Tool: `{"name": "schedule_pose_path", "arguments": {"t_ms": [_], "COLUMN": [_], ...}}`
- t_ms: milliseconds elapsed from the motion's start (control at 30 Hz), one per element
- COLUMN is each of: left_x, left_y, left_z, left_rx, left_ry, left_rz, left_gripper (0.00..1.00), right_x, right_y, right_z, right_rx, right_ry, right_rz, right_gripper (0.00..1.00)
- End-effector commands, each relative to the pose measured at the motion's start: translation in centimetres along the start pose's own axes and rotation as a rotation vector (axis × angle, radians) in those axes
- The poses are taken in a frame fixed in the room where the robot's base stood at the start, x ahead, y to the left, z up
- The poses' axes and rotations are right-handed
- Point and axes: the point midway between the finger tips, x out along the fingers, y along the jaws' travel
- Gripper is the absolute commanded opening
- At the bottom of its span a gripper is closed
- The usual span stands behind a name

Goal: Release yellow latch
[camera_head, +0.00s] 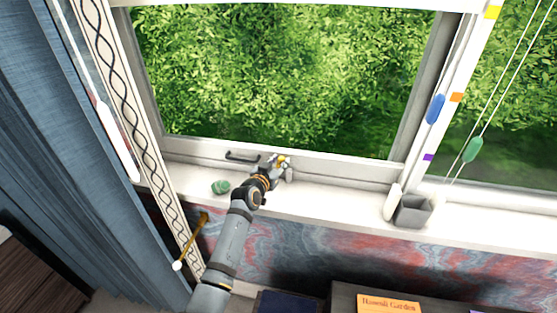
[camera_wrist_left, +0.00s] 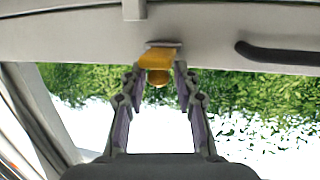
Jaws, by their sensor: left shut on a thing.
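The yellow latch (camera_head: 283,159) is on the lower rail of the window sash, right of the dark handle (camera_head: 242,156). In the left wrist view the latch (camera_wrist_left: 155,59) sits under a small grey plate on the frame, with a rounded yellow end below. My left gripper (camera_head: 279,167) is at the latch and hides part of it in the head view. Its fingers (camera_wrist_left: 159,73) stand on either side of the latch and are shut on it. My right gripper is not in view.
A green lump (camera_head: 220,187) lies on the white sill (camera_head: 325,200), left of my left wrist. A grey cup (camera_head: 414,211) stands on the sill at the right. A blue curtain (camera_head: 60,130) hangs left.

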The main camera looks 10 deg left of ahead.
Motion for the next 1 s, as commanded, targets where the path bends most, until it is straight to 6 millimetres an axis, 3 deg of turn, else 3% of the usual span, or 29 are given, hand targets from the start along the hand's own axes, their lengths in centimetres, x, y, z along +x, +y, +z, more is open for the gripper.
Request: {"name": "schedule_pose_path", "arguments": {"t_ms": [100, 133, 200, 567, 667, 1000], "left_x": [0.0, 0.0, 0.0, -0.5, -1.9, -9.8], "left_y": [0.1, 0.1, 0.1, 0.0, 0.0, 0.1], "left_z": [0.1, 0.1, 0.1, 0.1, 0.1, 0.1], "left_rx": [-0.002, -0.002, -0.002, -0.001, -0.001, 0.000], "left_ry": [-0.001, -0.001, -0.001, 0.000, 0.000, -0.001], "left_rz": [0.002, 0.002, 0.002, 0.001, 0.000, 0.001], "left_gripper": [0.00, 0.34, 0.44, 0.44, 0.44, 0.44], "right_x": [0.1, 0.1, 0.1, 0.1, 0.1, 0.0], "right_y": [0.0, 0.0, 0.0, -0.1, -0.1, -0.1], "right_z": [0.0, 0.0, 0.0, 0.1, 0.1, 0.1], "right_rx": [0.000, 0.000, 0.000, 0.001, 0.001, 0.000], "right_ry": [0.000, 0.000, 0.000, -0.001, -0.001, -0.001], "right_rz": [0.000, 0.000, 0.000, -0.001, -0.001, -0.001], "right_gripper": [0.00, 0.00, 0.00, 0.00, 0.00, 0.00]}}
